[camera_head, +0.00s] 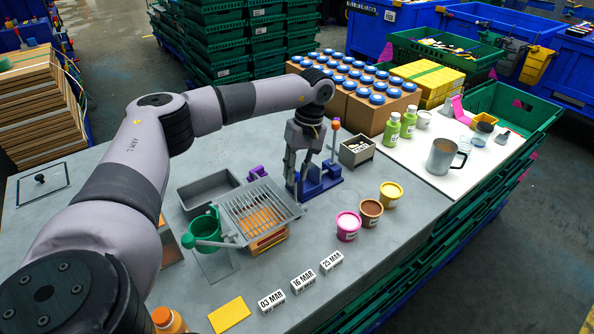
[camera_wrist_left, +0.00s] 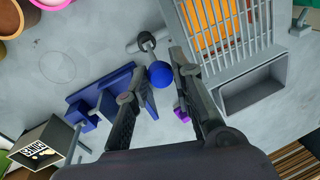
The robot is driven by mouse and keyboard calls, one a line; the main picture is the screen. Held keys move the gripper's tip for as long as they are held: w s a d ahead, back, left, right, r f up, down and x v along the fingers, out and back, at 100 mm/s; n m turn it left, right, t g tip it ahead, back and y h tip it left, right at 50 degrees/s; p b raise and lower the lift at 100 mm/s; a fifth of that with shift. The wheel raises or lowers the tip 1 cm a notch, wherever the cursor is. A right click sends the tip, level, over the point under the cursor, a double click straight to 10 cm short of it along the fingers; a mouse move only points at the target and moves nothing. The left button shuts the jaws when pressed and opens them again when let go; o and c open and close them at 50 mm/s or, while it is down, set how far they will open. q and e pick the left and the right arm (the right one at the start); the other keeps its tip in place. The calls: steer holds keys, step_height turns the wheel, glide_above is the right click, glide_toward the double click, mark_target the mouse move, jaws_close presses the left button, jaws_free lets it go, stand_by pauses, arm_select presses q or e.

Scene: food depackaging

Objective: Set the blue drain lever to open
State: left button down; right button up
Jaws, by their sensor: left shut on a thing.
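The blue drain lever shows in the left wrist view as a round blue knob (camera_wrist_left: 160,74) on a thin rod running up to a grey pivot piece. My left gripper (camera_wrist_left: 158,82) has one finger on each side of the knob and is shut on it. In the head view my left gripper (camera_head: 291,180) points down at the near side of a blue stand (camera_head: 325,181), beside the slatted grate (camera_head: 262,208). The knob is hidden behind the fingers there. My right gripper is not in view.
A grey bin (camera_head: 200,197) and a green strainer (camera_head: 204,226) stand left of the grate. Pink (camera_head: 348,226), brown (camera_head: 371,212) and yellow (camera_head: 390,194) tubs stand to the right. A small grey box (camera_head: 356,150) is behind.

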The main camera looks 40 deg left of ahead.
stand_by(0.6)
arm_select(q)
steer(key=shift+s+d, duration=0.1)
steer(key=shift+d, duration=0.2)
steer(key=s+d+f+b, duration=0.2)
steer(key=d+b, duration=0.1)
steer(key=d, duration=0.3)
steer(key=shift+d+f, duration=0.3)
stand_by(0.4)
steer(key=shift+w, duration=0.1)
steer(key=c, duration=1.8)
jaws_free()
steer(key=shift+d, duration=0.1)
steer(key=o, duration=0.4)
steer(key=shift+d+r, duration=0.1)
steer(key=shift+r, duration=0.05)
